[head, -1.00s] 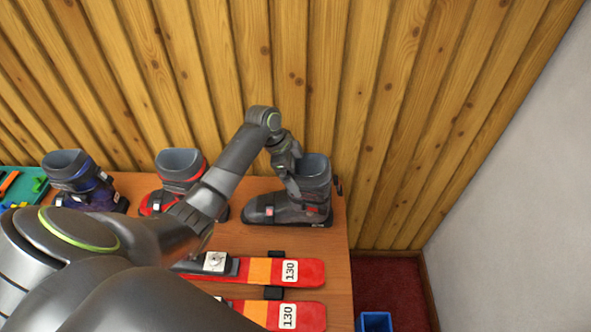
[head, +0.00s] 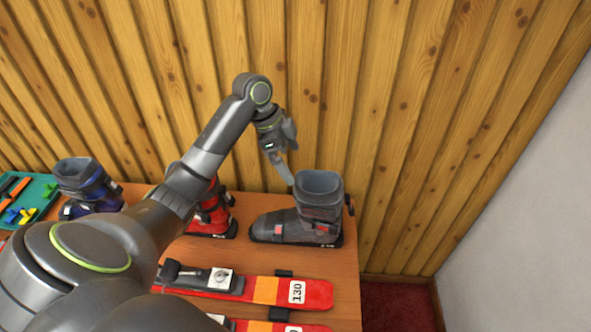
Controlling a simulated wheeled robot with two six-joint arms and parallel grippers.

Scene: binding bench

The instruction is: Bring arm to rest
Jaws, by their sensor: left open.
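My left arm reaches in from the left, and its gripper (head: 285,168) hangs in the air at the upper left of the grey ski boot (head: 300,222). The jaws point down and are open, with nothing seen between them. The grey boot stands upright on the wooden bench near its right end. I cannot tell whether a fingertip touches the boot's cuff. My right gripper is not in view.
A red boot (head: 215,217) stands partly behind my arm, and a blue boot (head: 88,187) stands further left. Red skis (head: 318,294) marked 130 lie in front. A green tray (head: 42,194) holds small coloured parts. The plank wall (head: 330,90) is close behind.

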